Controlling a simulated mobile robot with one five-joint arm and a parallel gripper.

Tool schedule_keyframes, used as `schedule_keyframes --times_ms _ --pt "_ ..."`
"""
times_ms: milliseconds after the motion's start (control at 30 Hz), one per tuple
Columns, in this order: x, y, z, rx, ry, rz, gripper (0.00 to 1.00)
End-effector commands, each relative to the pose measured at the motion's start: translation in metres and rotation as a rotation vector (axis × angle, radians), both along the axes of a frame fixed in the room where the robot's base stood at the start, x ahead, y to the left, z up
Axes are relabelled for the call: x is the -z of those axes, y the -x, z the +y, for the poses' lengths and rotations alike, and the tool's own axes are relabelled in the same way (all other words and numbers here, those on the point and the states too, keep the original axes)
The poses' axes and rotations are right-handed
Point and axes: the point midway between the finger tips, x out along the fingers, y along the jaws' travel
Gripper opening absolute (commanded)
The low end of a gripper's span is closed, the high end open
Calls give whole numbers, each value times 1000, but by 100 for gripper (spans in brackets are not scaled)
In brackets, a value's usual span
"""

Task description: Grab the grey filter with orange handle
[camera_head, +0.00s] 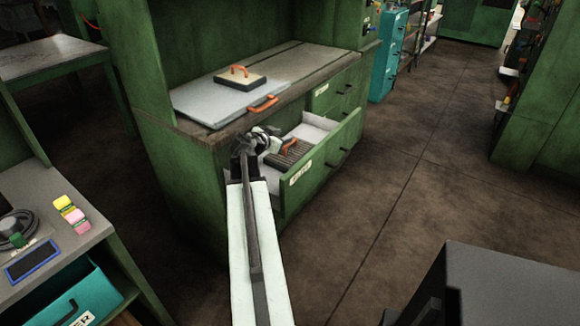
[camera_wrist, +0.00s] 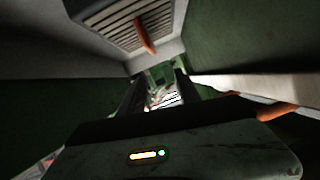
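The grey slatted filter (camera_head: 284,160) lies in the open green drawer in the head view, with its orange handle (camera_head: 290,146) on top. In the wrist view the filter (camera_wrist: 108,20) shows at the top, inside the pale drawer, with its orange handle (camera_wrist: 144,36) hanging toward the middle. My gripper (camera_head: 262,140) is at the near left end of the drawer, beside the filter and partly in front of it. In the wrist view my gripper's fingers (camera_wrist: 160,92) stand apart. The filter and its handle are not between them.
A pale panel (camera_head: 205,103) with an orange handle (camera_head: 263,104) lies on the workbench above the drawer. The drawer front (camera_head: 325,165) sticks out to the right. Floor to the right is clear.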

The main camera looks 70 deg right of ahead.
Motion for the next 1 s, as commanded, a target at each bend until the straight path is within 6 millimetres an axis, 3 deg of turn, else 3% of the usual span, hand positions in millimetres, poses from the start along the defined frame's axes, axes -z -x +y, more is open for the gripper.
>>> schedule_keyframes --times_ms 33,133,367,533,733,1000 --pt "25 2 -1 2 0 0 40" --pt "40 5 -2 6 0 0 40" --pt "41 9 -6 12 0 0 40" --pt "50 13 -26 15 0 -1 40" --pt "51 14 -34 14 0 0 40" --pt "68 20 -75 16 0 0 40"
